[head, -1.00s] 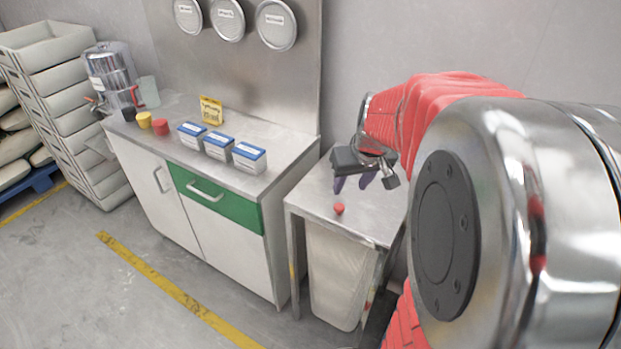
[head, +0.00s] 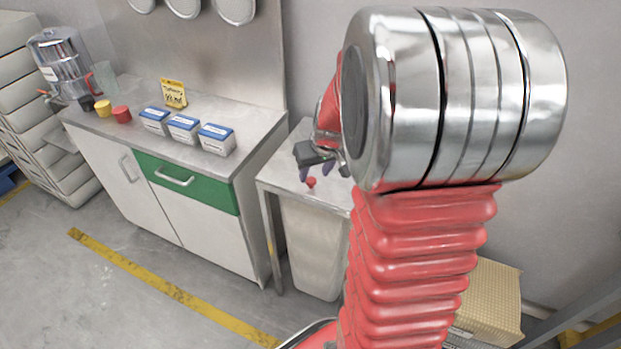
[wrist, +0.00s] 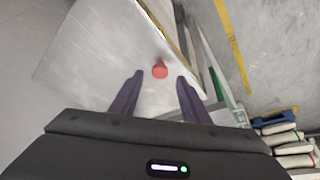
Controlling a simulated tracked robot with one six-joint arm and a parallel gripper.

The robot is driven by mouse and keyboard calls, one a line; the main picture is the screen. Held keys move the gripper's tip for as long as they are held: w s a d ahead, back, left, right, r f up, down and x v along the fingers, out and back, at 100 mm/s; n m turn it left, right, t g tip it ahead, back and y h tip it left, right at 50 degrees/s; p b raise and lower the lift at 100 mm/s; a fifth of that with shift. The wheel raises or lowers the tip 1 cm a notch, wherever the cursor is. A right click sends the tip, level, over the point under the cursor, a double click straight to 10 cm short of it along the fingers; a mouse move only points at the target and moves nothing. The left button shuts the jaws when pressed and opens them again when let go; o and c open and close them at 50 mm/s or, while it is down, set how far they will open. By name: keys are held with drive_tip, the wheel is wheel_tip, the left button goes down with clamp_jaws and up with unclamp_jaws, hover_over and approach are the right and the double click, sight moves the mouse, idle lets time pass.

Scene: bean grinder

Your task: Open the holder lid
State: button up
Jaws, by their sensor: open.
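I see no lid that I can clearly tell as the holder lid. A small round red knob-like thing (head: 311,182) sits on the steel side table (head: 284,178). My gripper (head: 318,172) is over that table, close to the red thing and apart from the table's left edge. In the wrist view my gripper (wrist: 160,93) is open and empty, its two dark fingers apart. The red thing (wrist: 160,70) shows between and beyond the fingertips. My red-sleeved arm and its metal joint hide the right part of the side table in the head view.
A steel-topped counter (head: 215,165) with a green drawer (head: 187,182) stands left. It bears blue-and-white boxes (head: 184,129), a yellow packet (head: 173,93), red and yellow cups, and a metal dispenser (head: 62,65). A pale bin (head: 312,245) is under the side table.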

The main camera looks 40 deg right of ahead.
sight(311, 181)
drive_tip(key=shift+x, duration=2.45)
drive_tip(key=shift+c, duration=0.3)
clamp_jaws()
drive_tip(key=shift+a, duration=0.2)
drive_tip(key=shift+d+r, duration=0.1)
